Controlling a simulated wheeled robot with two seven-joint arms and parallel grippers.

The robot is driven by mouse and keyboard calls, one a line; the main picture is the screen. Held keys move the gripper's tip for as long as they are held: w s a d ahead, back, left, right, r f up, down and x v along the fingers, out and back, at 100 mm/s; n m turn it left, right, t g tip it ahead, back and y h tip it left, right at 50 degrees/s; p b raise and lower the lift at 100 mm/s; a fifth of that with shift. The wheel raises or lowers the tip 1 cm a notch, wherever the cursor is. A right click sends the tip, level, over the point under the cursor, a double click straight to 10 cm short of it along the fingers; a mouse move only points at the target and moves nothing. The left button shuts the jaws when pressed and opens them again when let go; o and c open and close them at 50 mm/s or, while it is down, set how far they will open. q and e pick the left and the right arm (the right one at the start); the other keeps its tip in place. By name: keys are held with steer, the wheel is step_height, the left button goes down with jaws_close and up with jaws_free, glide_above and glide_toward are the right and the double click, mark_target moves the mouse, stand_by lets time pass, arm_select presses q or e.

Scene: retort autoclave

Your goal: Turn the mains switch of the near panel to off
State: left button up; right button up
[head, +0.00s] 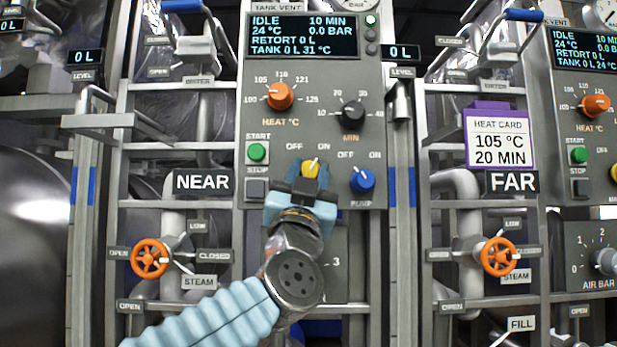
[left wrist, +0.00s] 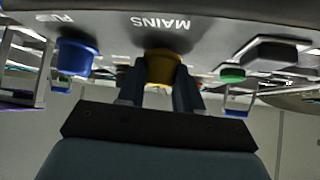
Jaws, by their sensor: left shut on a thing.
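My left gripper (head: 310,174) reaches up from below and is shut on the knob. In the left wrist view the two fingers (left wrist: 160,90) stand on either side of the yellow knob (left wrist: 162,68), under the word MAINS. My right gripper is not in view.
The blue pump knob (head: 362,180) sits close to the right of my gripper. The green start button (head: 257,152) and dark stop button (head: 256,189) are to its left. Orange steam wheels (head: 149,258) and pipes stand below. The far panel (head: 555,120) is at the right.

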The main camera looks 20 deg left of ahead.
arm_select(q)
steer(key=n+g+y, duration=0.1)
steer(key=n+y, duration=0.5)
steer(key=shift+w+d+n+y+b, duration=0.1)
steer(key=shift+n+y+b, duration=0.2)
steer(key=n+g+y, duration=0.2)
steer(key=n+y, duration=0.1)
steer(key=n, duration=0.2)
steer(key=n+g+y+p, duration=0.1)
steer(key=n+g+y, duration=0.2)
steer(key=n+y, duration=0.1)
steer(key=shift+d+r+n+y, duration=0.15)
steer(key=shift+n+y, duration=0.15)
steer(key=shift+n, duration=0.3)
steer(key=shift+n+g+y, duration=0.65)
steer(key=shift+n+g, duration=0.75)
steer(key=shift+n, duration=0.35)
steer(key=shift+n+g+y, duration=0.65)
steer(key=shift+n+g, duration=0.75)
steer(key=shift+n, duration=0.35)
steer(key=shift+g, duration=0.3)
steer(key=o, duration=1)
steer(key=shift+o, duration=0.2)
steer(key=shift+d, duration=0.1)
